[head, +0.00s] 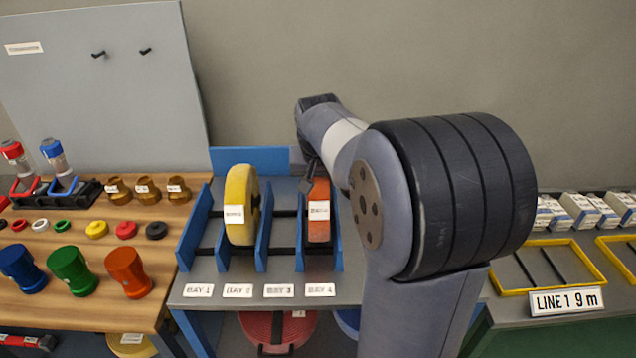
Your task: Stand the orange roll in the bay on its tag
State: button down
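The orange roll (319,192) stands upright on edge in the rightmost bay of the blue rack (186,240), above the label BAY 4 (320,290). A white tag (319,211) is on its face; its print is too small to read. My arm reaches over from the right, and my gripper (309,184) is at the upper left edge of the orange roll, small and partly hidden. I cannot tell whether the fingers are open, or shut on the roll. A yellow roll (242,185) with a white tag stands in the bay above BAY 2.
The bays above BAY 1 (198,290) and BAY 3 (279,290) look empty. A wooden bench (60,265) with coloured caps and cups stands left. A red roll (277,328) lies under the rack table. Yellow-framed trays (548,290) and boxes are at right.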

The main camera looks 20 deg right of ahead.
jog(key=shift+f, duration=0.25)
jog(key=c, duration=1.3)
grip_release()
jog(key=shift+f, duration=0.2)
jog(key=o, duration=0.5)
jog(key=shift+c, duration=0.2)
jog(key=shift+r, duration=0.1)
jog(key=shift+r, duration=0.2)
jog(key=v, duration=1.1)
jog(key=shift+s+r, duration=0.3)
jog(key=shift+r, duration=0.05)
